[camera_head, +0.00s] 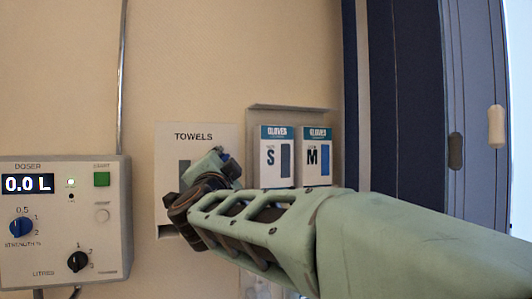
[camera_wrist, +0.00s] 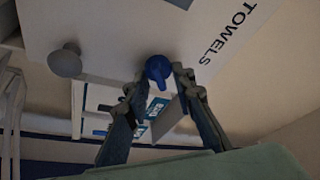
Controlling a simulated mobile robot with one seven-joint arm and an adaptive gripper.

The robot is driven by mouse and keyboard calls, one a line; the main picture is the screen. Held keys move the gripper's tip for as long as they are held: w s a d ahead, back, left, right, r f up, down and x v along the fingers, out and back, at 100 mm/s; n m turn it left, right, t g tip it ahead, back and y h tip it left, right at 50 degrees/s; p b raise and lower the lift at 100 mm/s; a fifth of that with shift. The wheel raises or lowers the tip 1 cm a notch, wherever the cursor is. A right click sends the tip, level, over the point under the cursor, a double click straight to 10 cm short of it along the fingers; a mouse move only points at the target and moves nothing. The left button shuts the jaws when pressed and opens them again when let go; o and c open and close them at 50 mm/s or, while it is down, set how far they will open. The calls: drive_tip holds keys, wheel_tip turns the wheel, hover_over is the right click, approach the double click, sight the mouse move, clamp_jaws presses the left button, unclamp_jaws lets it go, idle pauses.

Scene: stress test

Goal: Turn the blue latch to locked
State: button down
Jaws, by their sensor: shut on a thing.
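The blue latch (camera_wrist: 158,68) sits on the front of the white towel dispenser (camera_head: 225,133), which is lettered TOWELS; the dispenser also fills the top of the wrist view (camera_wrist: 110,30). The latch has a round body with a short tab pointing down in the wrist view. My gripper (camera_wrist: 160,78) is shut on the latch, one finger on either side. In the head view my gripper (camera_head: 223,162) is at the dispenser's front and hides most of the latch. I cannot read any locked marking.
A doser box (camera_head: 65,225) reading 0.0 L is on the wall at left. A glove rack (camera_head: 290,109) with S and M boxes adjoins the dispenser at right. A grey round knob (camera_wrist: 65,60) shows in the wrist view. Blue cabinet doors (camera_head: 475,130) stand at far right.

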drive_tip(key=m+p, duration=0.1)
drive_tip(key=m, duration=0.1)
drive_tip(key=m+g+h+p, duration=0.1)
drive_tip(key=m, duration=0.1)
drive_tip(key=shift+r+p, duration=0.35)
drive_tip(key=shift+f+m+g+h+p, duration=0.1)
drive_tip(key=shift+m+g+h+p, duration=0.45)
drive_tip(key=shift+m, duration=1.45)
drive_tip(key=shift+g, duration=0.25)
drive_tip(key=c, duration=1.6)
unclamp_jaws()
drive_tip(key=shift+f, duration=0.1)
